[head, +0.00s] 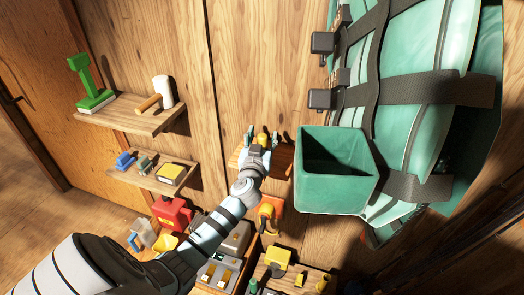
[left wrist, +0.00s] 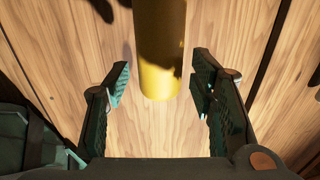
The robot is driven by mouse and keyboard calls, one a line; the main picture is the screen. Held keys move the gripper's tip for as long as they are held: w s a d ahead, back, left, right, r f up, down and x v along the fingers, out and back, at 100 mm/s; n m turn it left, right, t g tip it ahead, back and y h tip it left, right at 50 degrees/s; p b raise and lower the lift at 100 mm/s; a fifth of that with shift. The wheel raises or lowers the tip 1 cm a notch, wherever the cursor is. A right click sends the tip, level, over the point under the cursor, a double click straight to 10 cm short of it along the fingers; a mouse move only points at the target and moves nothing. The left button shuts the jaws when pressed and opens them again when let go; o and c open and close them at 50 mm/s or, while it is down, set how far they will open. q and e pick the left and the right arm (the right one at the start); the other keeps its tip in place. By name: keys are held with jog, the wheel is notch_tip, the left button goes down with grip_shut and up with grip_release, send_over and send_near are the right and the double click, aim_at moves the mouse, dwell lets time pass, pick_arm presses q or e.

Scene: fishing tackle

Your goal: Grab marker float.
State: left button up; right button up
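A yellow cylinder, which looks like the marker float (left wrist: 158,55), stands out between the fingers in the left wrist view, with a clear gap on both sides. Its far end runs off the top of that view. In the head view a small yellow piece of it (head: 262,139) shows between the fingertips, at a small wooden shelf (head: 283,158). My left gripper (head: 262,134) is open around it; its two fingers (left wrist: 160,85) are spread in the left wrist view. The gripper and wrist hide much of the float in the head view. My right gripper is not in view.
A green open bin (head: 336,188) and green strapped bags (head: 415,100) hang just right of the gripper. Below are a red box (head: 172,213) and cluttered trays.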

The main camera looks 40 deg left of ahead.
pick_arm(q)
grip_shut()
jog(key=shift+r, duration=0.1)
